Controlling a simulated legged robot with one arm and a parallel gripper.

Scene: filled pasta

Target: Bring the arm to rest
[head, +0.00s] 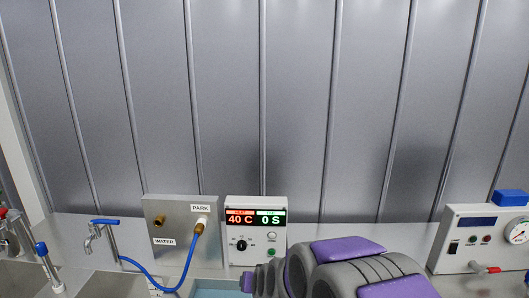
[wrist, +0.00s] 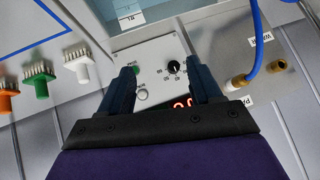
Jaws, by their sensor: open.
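In the wrist view my gripper (wrist: 166,84) is open, with two dark blue fingers apart and nothing between them. Behind the fingers is a white control box (wrist: 153,50) with a black knob, a green button and a pale button. In the head view the same control box (head: 256,231) stands at the back of the counter, its displays reading 40 C and 0 S. My grey and purple arm fills the lower right of the head view, in front of the counter. My gripper's fingers cannot be seen there.
A steel panel (head: 181,232) with PARK and WATER labels holds a blue hose (head: 187,262). A tap (head: 95,232) stands to its left. A gauge box (head: 482,238) is at right. Orange, green and white brushes (wrist: 41,87) show in the wrist view. A ribbed metal wall closes the back.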

